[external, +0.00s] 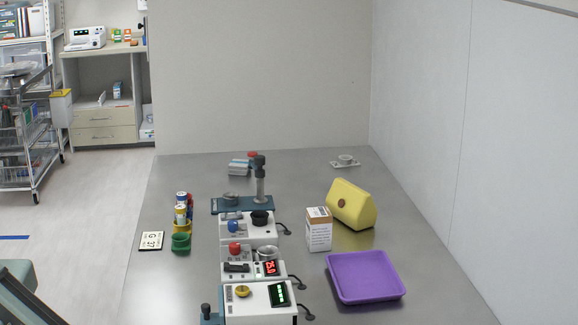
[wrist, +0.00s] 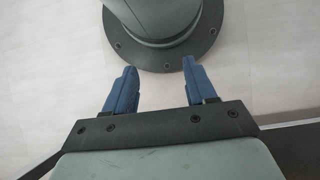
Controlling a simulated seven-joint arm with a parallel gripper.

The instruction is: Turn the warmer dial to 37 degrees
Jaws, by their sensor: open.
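Several small white devices with knobs stand in a column on the steel table. One has a red-lit display (external: 270,268) that seems to read about 25, with a red knob (external: 235,249) and a metal bowl (external: 268,253) behind it. The nearest has a yellow knob (external: 242,291) and a green-lit display (external: 279,295). The one further back has a blue knob (external: 233,226) and a black cup (external: 260,217). Which one is the warmer I cannot tell for sure. My gripper (wrist: 159,66) is open and empty, its blue fingers over the floor beside my base, away from the devices.
A purple tray (external: 365,297), a carton (external: 318,238) and a yellow case (external: 351,204) stand right of the devices. A dark-bordered card (external: 151,241), a green cup (external: 181,243) and stacked cans (external: 181,213) are left. A blue-based stand (external: 259,182) is behind. Cables trail right.

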